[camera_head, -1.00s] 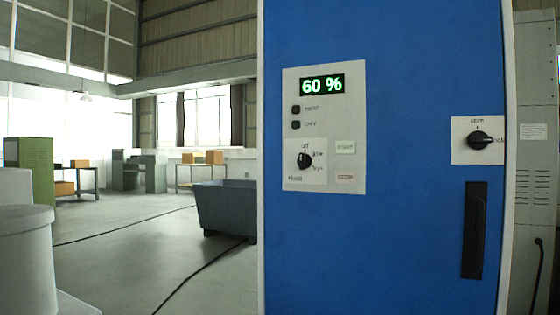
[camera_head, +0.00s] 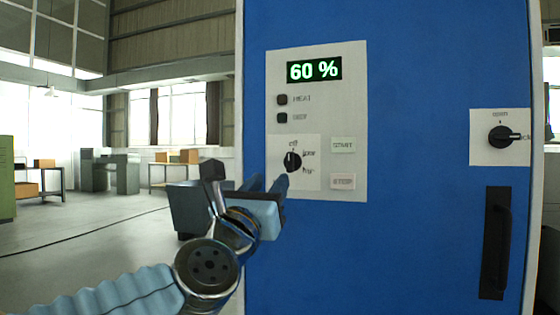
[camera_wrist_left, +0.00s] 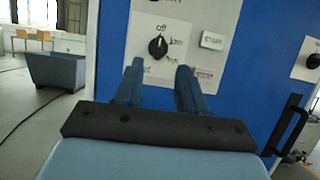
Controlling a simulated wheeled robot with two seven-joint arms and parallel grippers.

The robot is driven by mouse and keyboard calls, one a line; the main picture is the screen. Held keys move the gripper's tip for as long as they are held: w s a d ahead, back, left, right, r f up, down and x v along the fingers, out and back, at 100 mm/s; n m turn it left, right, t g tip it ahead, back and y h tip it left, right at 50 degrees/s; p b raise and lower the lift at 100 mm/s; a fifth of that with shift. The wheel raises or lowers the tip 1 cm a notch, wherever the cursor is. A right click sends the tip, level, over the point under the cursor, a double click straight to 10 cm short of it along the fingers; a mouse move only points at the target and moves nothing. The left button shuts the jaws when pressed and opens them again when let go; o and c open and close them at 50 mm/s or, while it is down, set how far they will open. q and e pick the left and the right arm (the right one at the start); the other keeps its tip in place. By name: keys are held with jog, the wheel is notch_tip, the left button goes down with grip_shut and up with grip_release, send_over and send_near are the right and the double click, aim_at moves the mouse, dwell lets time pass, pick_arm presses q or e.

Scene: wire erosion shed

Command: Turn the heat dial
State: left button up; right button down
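The heat dial (camera_head: 293,161) is a black knob on a small white plate, low on the left of the panel. Around it are the marks "off", "low" and one I read as "high"; the knob looks to stand near "off". In the left wrist view the dial (camera_wrist_left: 157,46) is just beyond and between the two fingertips. My left gripper (camera_head: 268,182) is open and empty, below and left of the dial in the head view, with a gap to it. It also shows in the left wrist view (camera_wrist_left: 160,68). My right gripper is not in view.
The grey panel (camera_head: 352,100) on the blue cabinet (camera_head: 420,230) carries a "60 %" display (camera_head: 314,69), START (camera_head: 343,145) and STOP (camera_head: 342,181) buttons. At right are a second black knob (camera_head: 502,136) and a black door handle (camera_head: 495,243). A grey bin (camera_wrist_left: 55,70) stands left of the cabinet.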

aim_at(289, 157)
pick_arm(q)
jog(key=p+x, duration=0.3)
jog(key=x, duration=0.7)
jog(key=shift+w+d+r+p, duration=0.1)
jog(key=shift+w+r+p, duration=0.1)
jog(key=shift+p, duration=0.15)
jog(key=shift+w+d, duration=0.15)
jog(key=shift+w, duration=0.3)
grip_shut()
